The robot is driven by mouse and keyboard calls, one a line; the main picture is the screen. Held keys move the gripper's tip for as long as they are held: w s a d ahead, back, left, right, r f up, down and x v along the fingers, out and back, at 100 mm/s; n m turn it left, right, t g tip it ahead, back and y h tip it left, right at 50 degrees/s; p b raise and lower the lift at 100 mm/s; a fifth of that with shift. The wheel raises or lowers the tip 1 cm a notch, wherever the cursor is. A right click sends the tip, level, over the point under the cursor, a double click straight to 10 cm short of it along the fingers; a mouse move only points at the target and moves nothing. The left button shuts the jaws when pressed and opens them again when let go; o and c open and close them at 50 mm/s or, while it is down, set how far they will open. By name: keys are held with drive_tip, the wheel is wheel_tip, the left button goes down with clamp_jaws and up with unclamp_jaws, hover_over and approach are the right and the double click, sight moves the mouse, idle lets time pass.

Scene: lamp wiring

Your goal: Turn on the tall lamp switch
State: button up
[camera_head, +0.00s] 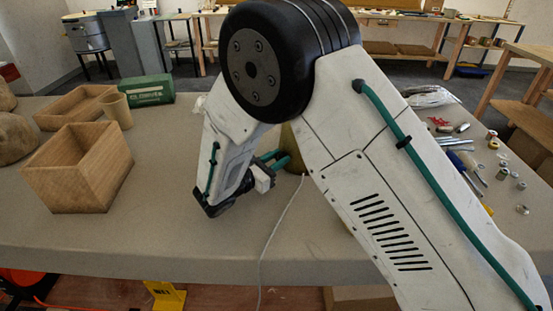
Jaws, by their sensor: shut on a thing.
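My gripper (278,160), with teal fingers, reaches to the right just above the grey table, partly behind my arm. Its fingers meet an olive-gold rounded thing (293,147), which may be part of the tall lamp; they appear shut on it. Most of this thing is hidden behind my white arm, so its shape and height cannot be told. A thin white cord (273,232) comes from near it and runs forward over the table's front edge. I cannot make out a lamp switch; it is hidden or too small to tell.
On the grey table (150,215), a wooden box (75,180), a wooden tray (70,108), a tan cup (117,110) and a green case (149,90) stand at left. Several small metal parts and tools lie at right. The front left of the table is clear.

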drive_tip(key=m, duration=0.4)
drive_tip(key=shift+s+f+m, duration=0.1)
drive_tip(key=shift+m, duration=2.4)
drive_tip(key=o, duration=1)
drive_tip(key=v, duration=0.7)
drive_tip(key=shift+s+a, duration=0.25)
drive_tip(key=shift+a, duration=0.05)
